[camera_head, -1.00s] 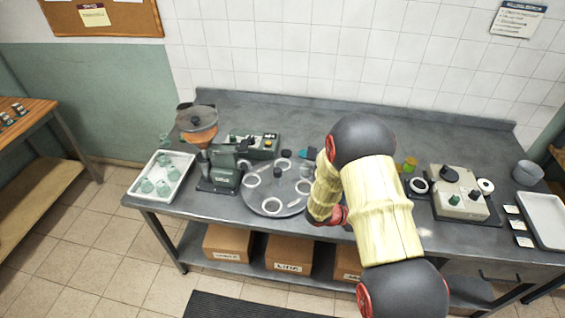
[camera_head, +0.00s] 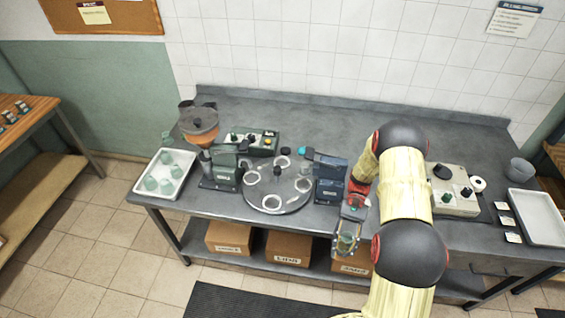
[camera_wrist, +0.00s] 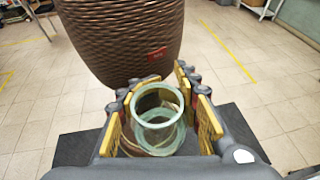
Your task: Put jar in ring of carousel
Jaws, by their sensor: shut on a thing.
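A greenish glass jar (camera_wrist: 158,118) is between the yellow-padded fingers of my gripper (camera_wrist: 160,125), its open mouth facing the wrist camera. In the head view the jar (camera_head: 346,243) and my gripper (camera_head: 348,236) are in front of the bench's front edge, clear of the top. The carousel (camera_head: 277,190) is a round grey plate on the bench, left of my gripper. It has several white rings around a dark central knob. No jar shows clearly in the rings.
A green machine with a hopper (camera_head: 200,122) stands left of the carousel, and a blue-grey machine (camera_head: 330,178) right of it. A white tray (camera_head: 165,175) holds several jars. Boxes (camera_head: 288,249) sit on the lower shelf. A brown woven container (camera_wrist: 120,40) shows in the wrist view.

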